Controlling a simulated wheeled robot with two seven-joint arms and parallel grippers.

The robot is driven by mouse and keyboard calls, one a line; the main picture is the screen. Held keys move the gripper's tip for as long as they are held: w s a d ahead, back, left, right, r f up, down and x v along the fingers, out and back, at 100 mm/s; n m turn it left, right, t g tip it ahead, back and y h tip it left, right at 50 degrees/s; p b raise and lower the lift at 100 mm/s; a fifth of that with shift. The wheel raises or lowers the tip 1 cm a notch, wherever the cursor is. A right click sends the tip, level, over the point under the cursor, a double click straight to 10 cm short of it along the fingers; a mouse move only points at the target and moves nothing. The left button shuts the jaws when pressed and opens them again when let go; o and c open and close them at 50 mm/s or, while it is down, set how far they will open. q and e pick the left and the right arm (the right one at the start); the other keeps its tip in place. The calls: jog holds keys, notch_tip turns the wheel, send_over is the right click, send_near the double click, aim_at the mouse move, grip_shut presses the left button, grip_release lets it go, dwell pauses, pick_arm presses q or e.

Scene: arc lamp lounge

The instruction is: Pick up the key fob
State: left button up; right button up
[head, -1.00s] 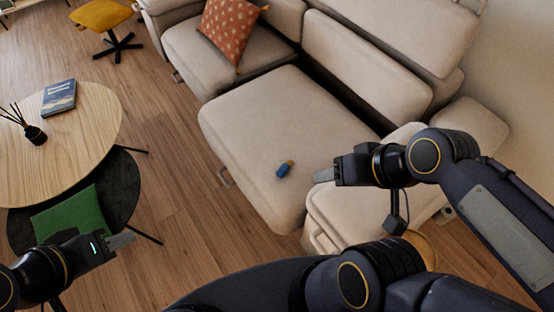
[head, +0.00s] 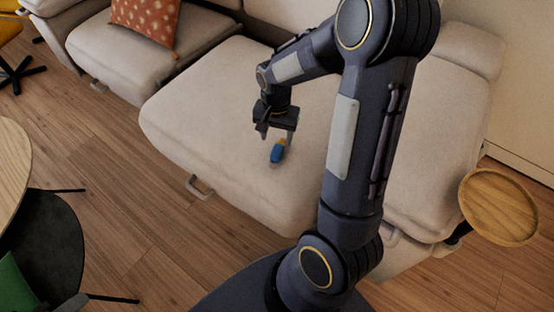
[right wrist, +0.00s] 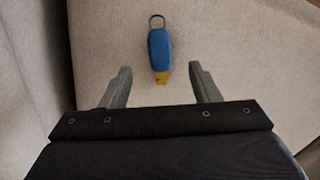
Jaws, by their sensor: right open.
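The key fob (head: 277,153) is a small blue piece with a yellow end, lying on the beige sofa seat (head: 205,120). In the right wrist view the fob (right wrist: 160,52) shows a dark ring at its far end and its yellow end towards me. My right gripper (head: 277,134) is open above the seat, close by the fob. In the right wrist view its two fingers (right wrist: 160,85) are apart, and the fob lies ahead, in line with the gap between them. Nothing is held.
A round wooden side table (head: 498,206) stands at the right. A dark chair (head: 50,235) with a green cushion and a round wooden table (head: 12,165) are at the left. An orange patterned cushion (head: 147,20) rests on the sofa. The seat around the fob is clear.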

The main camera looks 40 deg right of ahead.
aim_at(277, 151)
notch_tip(277, 151, down, 2)
jog(key=shift+f+b, duration=0.1)
jog(key=shift+b, duration=0.2)
jog(key=f+b, duration=0.1)
jog(key=f, duration=0.2)
jog(key=f+b, duration=0.1)
jog(key=f, duration=0.1)
jog(key=shift+w+d+b, duration=0.2)
jog(key=shift+d+b, duration=0.1)
jog(key=shift+b, duration=0.05)
jog(key=shift+c, duration=0.3)
jog(key=c, duration=1)
jog(key=shift+r, duration=0.15)
